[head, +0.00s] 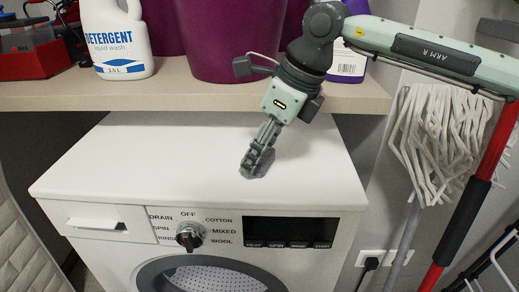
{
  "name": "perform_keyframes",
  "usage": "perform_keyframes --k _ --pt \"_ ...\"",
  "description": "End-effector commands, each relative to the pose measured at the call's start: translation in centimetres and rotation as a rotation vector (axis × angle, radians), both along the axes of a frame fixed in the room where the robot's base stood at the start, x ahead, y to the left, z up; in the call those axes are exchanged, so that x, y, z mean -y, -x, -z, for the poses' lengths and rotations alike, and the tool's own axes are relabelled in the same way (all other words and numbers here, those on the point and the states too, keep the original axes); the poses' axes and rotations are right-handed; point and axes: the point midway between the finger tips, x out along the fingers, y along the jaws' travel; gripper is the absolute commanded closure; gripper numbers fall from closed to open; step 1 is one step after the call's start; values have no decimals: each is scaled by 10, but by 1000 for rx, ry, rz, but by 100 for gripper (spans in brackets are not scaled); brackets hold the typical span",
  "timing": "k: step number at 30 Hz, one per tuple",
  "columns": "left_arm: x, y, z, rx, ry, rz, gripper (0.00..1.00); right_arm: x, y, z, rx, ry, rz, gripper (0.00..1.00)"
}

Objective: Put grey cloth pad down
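The grey cloth pad (257,170) is a small dark grey piece at the tips of my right gripper (262,152), over the white top of the washing machine (130,155). My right arm comes in from the right, and the gripper points down with its fingers close together on the pad. The fingers hide much of the pad. Its lower edge appears at or very near the machine's top; I cannot tell whether it bears on it. My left gripper is not in view.
The wooden shelf (180,97) runs behind and above the machine. It carries a detergent bottle (120,45), a purple container (225,40) and a red toolbox (30,55). A mop (440,135) and a red pole (478,185) stand at right. The machine top's left side is clear.

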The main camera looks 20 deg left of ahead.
Motion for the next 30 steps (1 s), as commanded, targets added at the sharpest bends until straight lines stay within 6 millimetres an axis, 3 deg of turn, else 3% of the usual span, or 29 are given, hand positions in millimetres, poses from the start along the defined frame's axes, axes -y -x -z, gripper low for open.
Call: perform_keyframes --k 6,7,12,23,25,30 --pt "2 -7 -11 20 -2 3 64 0 0 3 0 0 0 69" --pt "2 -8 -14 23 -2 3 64 0 0 2 0 0 0 44" --pt "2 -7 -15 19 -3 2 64 0 0 2 0 0 0 25" --pt "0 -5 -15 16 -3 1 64 0 0 -1 0 0 0 25" --pt "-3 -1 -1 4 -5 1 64 1 0 -5 1 -1 0 25" --pt "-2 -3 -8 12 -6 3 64 14 1 -36 3 -4 1 25"
